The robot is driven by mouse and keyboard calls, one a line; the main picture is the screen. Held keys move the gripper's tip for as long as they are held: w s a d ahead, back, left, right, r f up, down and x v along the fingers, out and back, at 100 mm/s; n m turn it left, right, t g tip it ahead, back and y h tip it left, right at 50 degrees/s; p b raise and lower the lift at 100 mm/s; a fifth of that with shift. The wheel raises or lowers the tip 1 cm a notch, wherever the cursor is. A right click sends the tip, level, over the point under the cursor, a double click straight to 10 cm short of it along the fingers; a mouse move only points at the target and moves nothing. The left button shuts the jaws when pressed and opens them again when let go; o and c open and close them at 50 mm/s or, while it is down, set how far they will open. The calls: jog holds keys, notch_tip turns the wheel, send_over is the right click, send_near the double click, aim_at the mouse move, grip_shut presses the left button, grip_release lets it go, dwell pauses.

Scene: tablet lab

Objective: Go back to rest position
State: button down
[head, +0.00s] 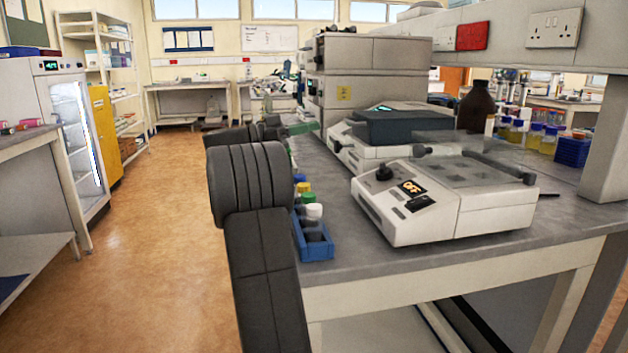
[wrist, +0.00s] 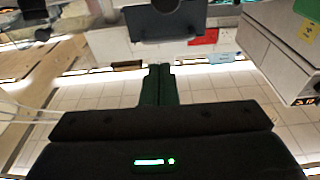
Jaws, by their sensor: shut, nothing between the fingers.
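My arm rises at the left end of the bench in the head view and bends away from the camera. My gripper (head: 304,127) shows small and greenish beyond the arm's upper links. In the wrist view my gripper's fingers (wrist: 159,68) lie together with no gap and nothing between them. The fingers point toward the wall side and touch nothing that I can see. Part of the wrist is hidden behind my own arm in the head view.
The bench (head: 460,266) carries a white device reading OFF (head: 440,200), a blue rack with capped bottles (head: 314,240) and a brown bottle (head: 477,107). Stacked grey units (head: 372,55) stand behind my gripper. The floor (head: 160,230) at left is clear. A red wall box shows in the wrist view (wrist: 203,41).

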aim_at(349, 121)
jog(key=x, duration=0.7)
jog(key=shift+f+b, duration=0.2)
jog(key=shift+b, duration=0.2)
